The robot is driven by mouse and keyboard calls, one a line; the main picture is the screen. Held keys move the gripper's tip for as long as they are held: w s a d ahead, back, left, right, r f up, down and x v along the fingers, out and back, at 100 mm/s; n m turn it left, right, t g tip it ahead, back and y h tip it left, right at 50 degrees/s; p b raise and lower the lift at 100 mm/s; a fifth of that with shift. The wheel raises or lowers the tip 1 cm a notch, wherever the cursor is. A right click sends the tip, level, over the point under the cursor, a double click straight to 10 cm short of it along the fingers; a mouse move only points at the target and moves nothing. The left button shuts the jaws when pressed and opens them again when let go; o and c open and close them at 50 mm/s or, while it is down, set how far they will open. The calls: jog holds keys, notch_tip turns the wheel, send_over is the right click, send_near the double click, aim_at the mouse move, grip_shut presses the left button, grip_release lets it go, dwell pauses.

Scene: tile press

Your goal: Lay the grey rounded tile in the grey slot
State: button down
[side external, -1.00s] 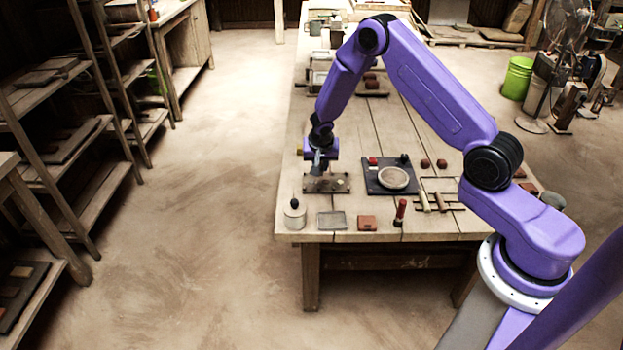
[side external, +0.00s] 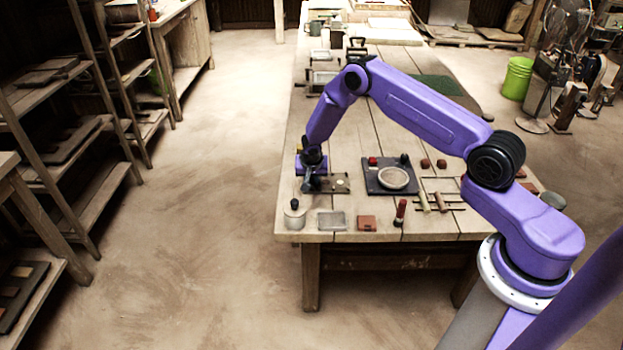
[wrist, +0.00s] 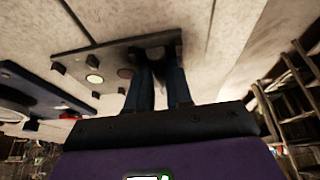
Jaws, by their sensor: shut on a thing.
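My gripper (side external: 312,187) is low over the left part of a small grey-brown slotted board (side external: 330,190) near the front left of the table. A pale round spot (wrist: 94,79) and a duller round spot (wrist: 125,73) show on the board beside the fingers. I cannot tell whether the tile touches the slot.
A dark board with a round pale dish (side external: 394,178) stands to the right. A lidded pot (side external: 295,214), a grey tray (side external: 331,220), a red-brown block (side external: 367,223) and a red-handled tool (side external: 400,212) line the front edge. Bare tabletop lies behind the slotted board.

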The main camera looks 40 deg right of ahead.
jog(key=c, duration=1)
grip_release()
jog(key=shift+f, duration=0.1)
jog(key=v, duration=1.2)
jog(key=shift+r, duration=0.2)
